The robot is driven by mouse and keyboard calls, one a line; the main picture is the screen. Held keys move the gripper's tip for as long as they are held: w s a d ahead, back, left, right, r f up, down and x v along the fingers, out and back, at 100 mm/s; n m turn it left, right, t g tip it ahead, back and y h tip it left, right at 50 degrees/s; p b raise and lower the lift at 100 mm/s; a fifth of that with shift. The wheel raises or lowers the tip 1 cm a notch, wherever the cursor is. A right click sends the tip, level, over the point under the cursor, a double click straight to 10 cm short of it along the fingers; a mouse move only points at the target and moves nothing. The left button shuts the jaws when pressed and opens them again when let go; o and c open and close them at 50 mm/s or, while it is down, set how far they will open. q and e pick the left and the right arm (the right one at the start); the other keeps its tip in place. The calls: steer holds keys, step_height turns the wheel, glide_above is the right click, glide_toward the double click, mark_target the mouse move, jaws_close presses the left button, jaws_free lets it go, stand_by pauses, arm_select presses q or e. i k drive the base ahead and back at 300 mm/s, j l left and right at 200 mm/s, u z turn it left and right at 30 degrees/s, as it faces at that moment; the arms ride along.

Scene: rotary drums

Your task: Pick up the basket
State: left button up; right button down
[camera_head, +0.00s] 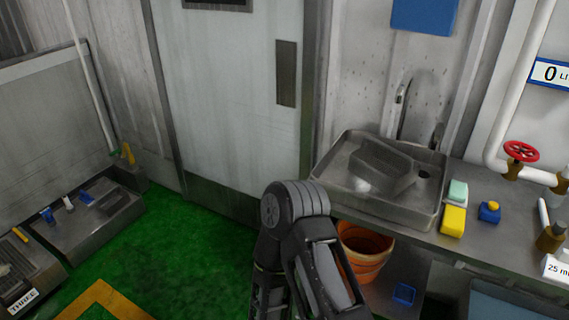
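No thing in view is plainly a basket. A grey open box (381,167) lies tilted in the metal sink (345,196). An orange bucket (365,244) stands under the counter, partly hidden behind one of my arms. A small blue open container (404,293) is under the counter, to the right of the bucket. My arm's dark jointed links rise from the bottom centre, in front of the counter. I cannot tell which arm it is. Neither gripper shows, so I see no contact with any object.
A yellow block (453,221), a pale green block (458,191) and a blue-and-yellow item (489,211) sit on the counter (487,244) beside the sink. A red valve wheel (521,151) is at right. Green floor (190,252) is open at left, before a closed door (230,95).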

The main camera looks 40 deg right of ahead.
mark_target(388, 170)
steer(key=z, duration=1.9)
steer(key=i+l+z, duration=0.2)
steer(key=l, duration=0.15)
steer(key=i+l+z, duration=0.25)
steer(key=k+l, duration=0.05)
steer(key=l, duration=0.05)
